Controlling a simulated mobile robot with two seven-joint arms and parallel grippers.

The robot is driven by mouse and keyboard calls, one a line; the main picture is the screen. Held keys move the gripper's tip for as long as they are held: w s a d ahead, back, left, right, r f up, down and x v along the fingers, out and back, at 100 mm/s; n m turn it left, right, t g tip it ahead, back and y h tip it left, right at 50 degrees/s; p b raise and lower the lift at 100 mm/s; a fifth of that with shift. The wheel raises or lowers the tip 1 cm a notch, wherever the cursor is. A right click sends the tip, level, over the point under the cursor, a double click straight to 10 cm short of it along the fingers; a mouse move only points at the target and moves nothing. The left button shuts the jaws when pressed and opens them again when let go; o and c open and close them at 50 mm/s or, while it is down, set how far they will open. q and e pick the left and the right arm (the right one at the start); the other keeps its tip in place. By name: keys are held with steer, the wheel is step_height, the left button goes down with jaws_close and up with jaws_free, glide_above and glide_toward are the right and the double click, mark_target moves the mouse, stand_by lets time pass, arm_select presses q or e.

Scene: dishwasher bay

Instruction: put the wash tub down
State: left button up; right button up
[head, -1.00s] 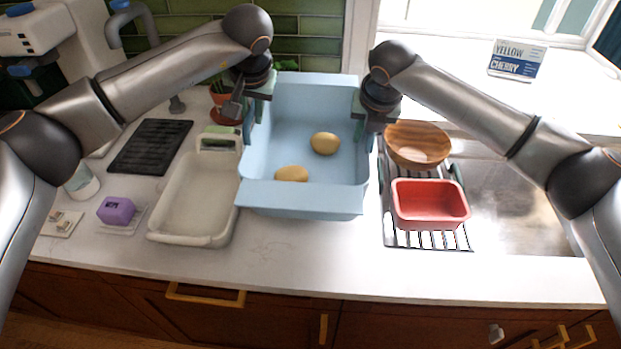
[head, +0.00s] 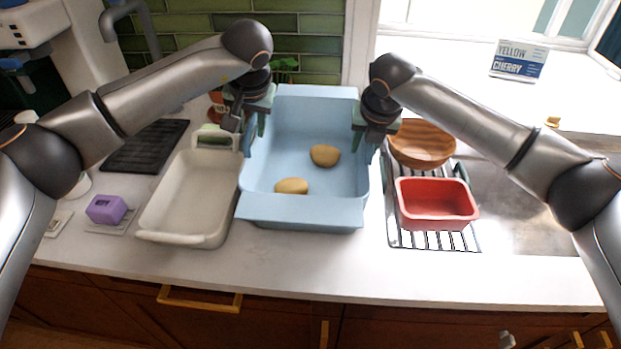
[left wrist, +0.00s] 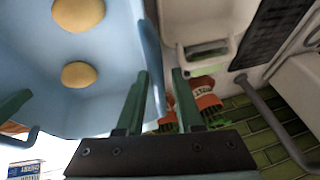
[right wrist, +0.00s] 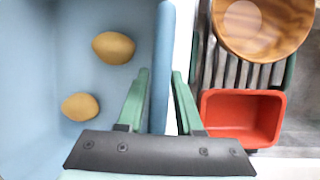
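The light blue wash tub (head: 300,213) is upright at mid-counter, with two tan potato-like items (head: 325,155) (head: 291,186) inside. It looks level and low against the counter; its underside is hidden. My left gripper (head: 256,130) is at the tub's left wall, fingers either side of it. In the left wrist view the fingers (left wrist: 160,85) stand apart around the wall. My right gripper (head: 369,135) straddles the right wall likewise. In the right wrist view, a pale strip shows between the wall and the outer finger (right wrist: 179,95). Both grippers look open.
A cream dish (head: 190,232) stands close on the left, with a purple block (head: 106,209) beyond. A red dish (head: 437,204) and a wooden bowl (head: 422,145) stand on a rack (head: 430,242) close on the right. Counter in front of the tub is clear.

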arm_select(q)
steer(key=shift+o, duration=0.8)
steer(key=shift+d, duration=0.1)
arm_select(e)
steer(key=shift+o, duration=0.8)
steer(key=shift+a, duration=0.1)
arm_select(q)
steer(key=shift+r, duration=0.1)
arm_select(e)
steer(key=shift+s, duration=0.1)
arm_select(q)
steer(key=v, duration=1.1)
steer(key=shift+s+r, duration=0.2)
steer(key=shift+r, duration=0.15)
arm_select(e)
steer(key=v, duration=1.2)
